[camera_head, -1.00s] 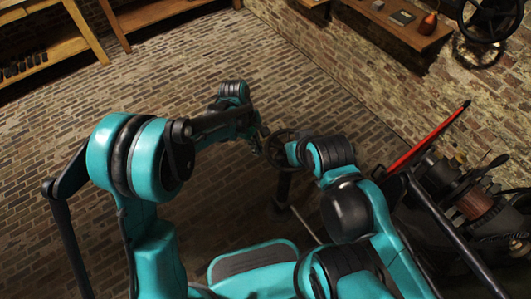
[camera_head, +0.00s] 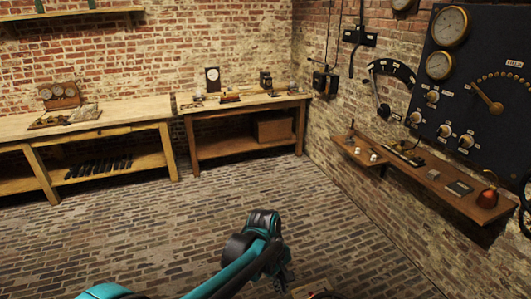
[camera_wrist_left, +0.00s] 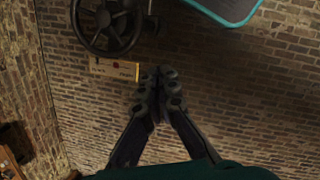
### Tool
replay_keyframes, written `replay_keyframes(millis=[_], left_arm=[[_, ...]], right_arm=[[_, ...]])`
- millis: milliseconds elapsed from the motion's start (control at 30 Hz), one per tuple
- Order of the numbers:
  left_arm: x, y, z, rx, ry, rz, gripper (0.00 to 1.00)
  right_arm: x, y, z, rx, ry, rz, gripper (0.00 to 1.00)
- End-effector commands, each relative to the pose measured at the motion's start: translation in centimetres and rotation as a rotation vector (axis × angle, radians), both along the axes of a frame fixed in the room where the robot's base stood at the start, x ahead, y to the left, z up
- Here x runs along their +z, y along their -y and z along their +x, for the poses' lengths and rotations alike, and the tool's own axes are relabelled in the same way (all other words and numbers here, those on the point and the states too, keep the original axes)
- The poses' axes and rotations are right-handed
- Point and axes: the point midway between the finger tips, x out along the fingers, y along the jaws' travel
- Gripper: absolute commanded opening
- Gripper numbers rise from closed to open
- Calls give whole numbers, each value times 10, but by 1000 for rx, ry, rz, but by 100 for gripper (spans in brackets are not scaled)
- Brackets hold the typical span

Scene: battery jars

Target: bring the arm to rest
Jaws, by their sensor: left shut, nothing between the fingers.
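My left arm comes in at the bottom of the head view, teal and black, and its left gripper (camera_head: 284,279) hangs low over the brick floor. In the left wrist view the two dark fingers of the left gripper (camera_wrist_left: 158,78) are closed together with nothing between them. No object is in contact with the fingertips there. My right gripper is not in view.
A wooden shelf (camera_head: 430,178) with small items juts from the right wall below a dark gauge panel (camera_head: 480,90). Benches (camera_head: 100,112) stand along the back wall. The brick floor (camera_head: 190,235) between is clear. A dark spoked wheel (camera_wrist_left: 84,32) shows in the wrist view.

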Motion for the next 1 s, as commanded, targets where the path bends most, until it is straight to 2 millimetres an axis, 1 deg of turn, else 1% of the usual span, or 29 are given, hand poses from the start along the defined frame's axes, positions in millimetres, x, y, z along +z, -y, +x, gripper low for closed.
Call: replay_keyframes(millis=[33, 100, 167, 200, 300, 433, 500, 600, 700, 800, 1000], left_arm=[[15, -20, -6, -26, 51, -3, 0], [32, -45, -13, -78, 129, -2, 0], [45, -66, -20, -124, 195, 6, 0], [52, -80, -25, -155, 240, 15, 0], [67, -113, -41, -234, 348, 48, 0], [79, -153, -66, -343, 478, 116, 0], [81, -173, -80, -400, 542, 163, 0], [81, -196, -98, -480, 618, 235, 0], [78, -212, -111, -546, 672, 299, 0], [75, -223, -120, -591, 704, 346, 0], [74, -229, -124, -624, 725, 379, 0]], right_arm=[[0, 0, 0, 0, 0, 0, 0], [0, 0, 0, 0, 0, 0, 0], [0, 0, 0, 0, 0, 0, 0], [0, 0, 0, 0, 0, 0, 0], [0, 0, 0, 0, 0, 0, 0], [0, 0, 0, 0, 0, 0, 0], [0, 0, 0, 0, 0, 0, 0], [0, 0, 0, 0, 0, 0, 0], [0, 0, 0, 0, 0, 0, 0], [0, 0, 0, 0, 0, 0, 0], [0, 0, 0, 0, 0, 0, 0]])
